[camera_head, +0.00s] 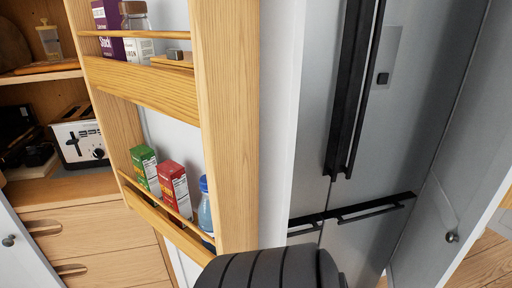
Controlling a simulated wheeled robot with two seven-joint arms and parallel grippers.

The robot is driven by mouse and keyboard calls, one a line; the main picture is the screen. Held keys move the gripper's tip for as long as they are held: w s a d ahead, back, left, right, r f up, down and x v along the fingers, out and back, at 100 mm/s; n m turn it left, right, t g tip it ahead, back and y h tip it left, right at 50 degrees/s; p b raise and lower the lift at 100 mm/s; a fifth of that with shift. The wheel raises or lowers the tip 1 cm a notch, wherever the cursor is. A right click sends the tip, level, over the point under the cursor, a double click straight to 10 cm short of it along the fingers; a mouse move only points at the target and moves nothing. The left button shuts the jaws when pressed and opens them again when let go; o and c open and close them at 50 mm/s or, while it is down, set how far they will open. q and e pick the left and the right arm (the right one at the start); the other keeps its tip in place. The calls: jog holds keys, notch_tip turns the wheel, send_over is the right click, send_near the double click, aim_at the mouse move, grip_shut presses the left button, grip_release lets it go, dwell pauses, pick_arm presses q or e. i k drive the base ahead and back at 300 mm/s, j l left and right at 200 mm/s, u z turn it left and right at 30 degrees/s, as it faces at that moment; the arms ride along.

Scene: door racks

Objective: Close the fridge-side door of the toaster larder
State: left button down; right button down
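The fridge-side larder door (228,110) stands open between the larder and the fridge. Its inner face carries wooden racks. The upper rack holds a purple box, a glass jar and other items; the lower rack holds a green box (145,167), a red box (174,187) and a blue-capped bottle (205,208). The toaster (80,137) sits on a shelf inside the larder (60,190) at the left. A dark ribbed part of my arm covers the bottom middle, over the door's lower end. Neither of my grippers shows.
The grey fridge (400,130) with black handles stands right of the door. A pale door with a knob (452,237) is at the right edge, and another with a knob (9,241) is at the lower left. Larder drawers (100,235) lie below the toaster.

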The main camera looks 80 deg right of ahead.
aim_at(233, 121)
jog(key=k+l+z, duration=0.35)
jog(key=l, duration=0.3)
jog(key=k+l+z, duration=0.15)
jog(key=l, duration=0.2)
jog(key=k+l+z, duration=0.2)
jog(key=l, duration=0.2)
jog(key=i+l+z, duration=0.1)
jog(key=l, duration=0.25)
